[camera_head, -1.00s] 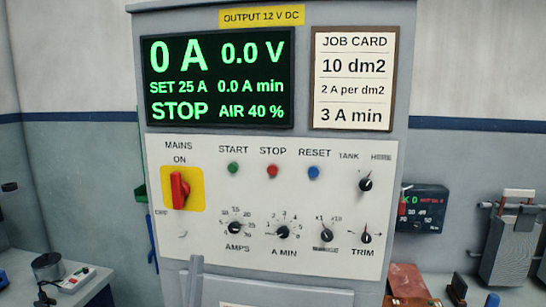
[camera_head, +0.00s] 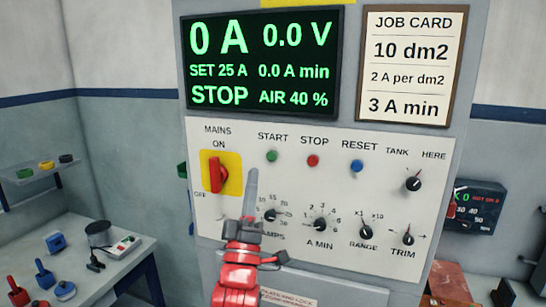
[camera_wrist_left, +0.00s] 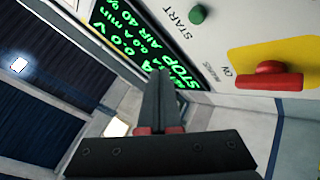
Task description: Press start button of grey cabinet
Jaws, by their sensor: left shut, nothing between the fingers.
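The grey cabinet (camera_head: 468,60) stands ahead with a white control panel (camera_head: 330,262). The green START button (camera_head: 271,156) is at the panel's upper left, beside the red STOP button (camera_head: 313,160) and the blue RESET button (camera_head: 357,166). The START button also shows at the top of the left wrist view (camera_wrist_left: 197,14). My left gripper (camera_head: 252,172) is shut and empty, its fingers pointing up in front of the panel, with the tip below and left of START and apart from it in the picture. It covers part of the AMPS dial. My right gripper is not in view.
The red MAINS switch (camera_head: 217,174) on its yellow plate is close left of the fingers. The AMPS knob (camera_head: 270,215) and A MIN knob (camera_head: 320,224) are near on the right. The display (camera_head: 263,60) reads STOP and 0 A. A side bench (camera_head: 70,230) is at left.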

